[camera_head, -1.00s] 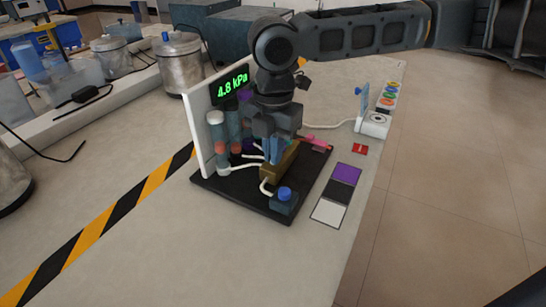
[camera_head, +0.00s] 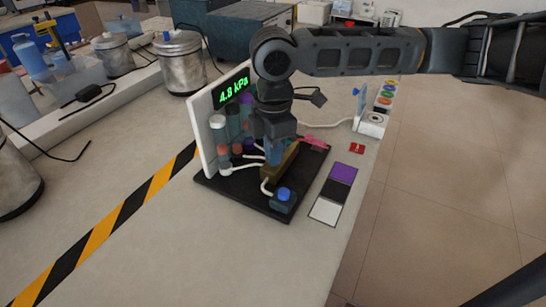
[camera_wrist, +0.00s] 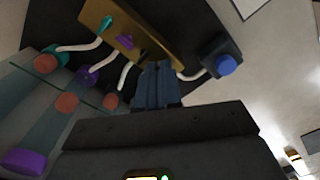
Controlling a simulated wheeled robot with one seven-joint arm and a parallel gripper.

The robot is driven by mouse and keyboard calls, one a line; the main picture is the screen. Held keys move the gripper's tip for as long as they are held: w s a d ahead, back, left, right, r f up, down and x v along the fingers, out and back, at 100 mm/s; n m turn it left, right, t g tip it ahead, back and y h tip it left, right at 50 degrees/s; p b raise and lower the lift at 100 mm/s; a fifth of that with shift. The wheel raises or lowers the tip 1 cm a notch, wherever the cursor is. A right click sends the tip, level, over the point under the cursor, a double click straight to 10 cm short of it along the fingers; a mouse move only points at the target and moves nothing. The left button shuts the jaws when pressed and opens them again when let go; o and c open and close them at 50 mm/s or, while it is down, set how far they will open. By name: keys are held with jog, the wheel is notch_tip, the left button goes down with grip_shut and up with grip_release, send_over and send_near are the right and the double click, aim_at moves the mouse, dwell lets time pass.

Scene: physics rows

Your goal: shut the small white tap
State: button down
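A brass block (camera_head: 281,171) stands on the black base board, with white hoses leading to it. In the wrist view the brass block (camera_wrist: 140,40) carries a teal tap (camera_wrist: 107,22) and a purple tap (camera_wrist: 125,41). I cannot make out a white tap; part of the block is hidden behind my fingers. My gripper (camera_head: 273,155) points down at the block. In the wrist view its blue fingers (camera_wrist: 158,80) look together, their tips over the block's near edge. Nothing is visible between them; contact is unclear.
Columns with coloured caps (camera_head: 218,122) stand left of my gripper, before a panel reading 4.8 kPa (camera_head: 234,90). A blue-knobbed box (camera_head: 283,200) sits at the board's front corner. Purple, black and white squares (camera_head: 325,210) lie to the right.

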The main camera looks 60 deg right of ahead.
jog(key=m+p, duration=0.1)
jog(key=m, duration=0.1)
jog(key=m+p, duration=0.1)
jog(key=shift+a+r+m+p, duration=0.1)
jog(key=shift+r+m+p, duration=0.15)
jog(key=shift+m+p, duration=0.1)
jog(key=shift+f+m+p, duration=0.1)
jog(key=shift+m+p, duration=0.6)
jog(key=shift+m, duration=0.45)
jog(key=shift+f+m, duration=0.15)
jog(key=shift+m, duration=0.25)
jog(key=shift+r+m+p, duration=0.25)
jog(key=shift+m+p, duration=1.4)
jog(key=shift+m, duration=0.25)
jog(key=c, duration=1.6)
grip_release()
jog(key=shift+f+b, duration=0.3)
jog(key=shift+b, duration=0.15)
jog(key=shift+r, duration=0.15)
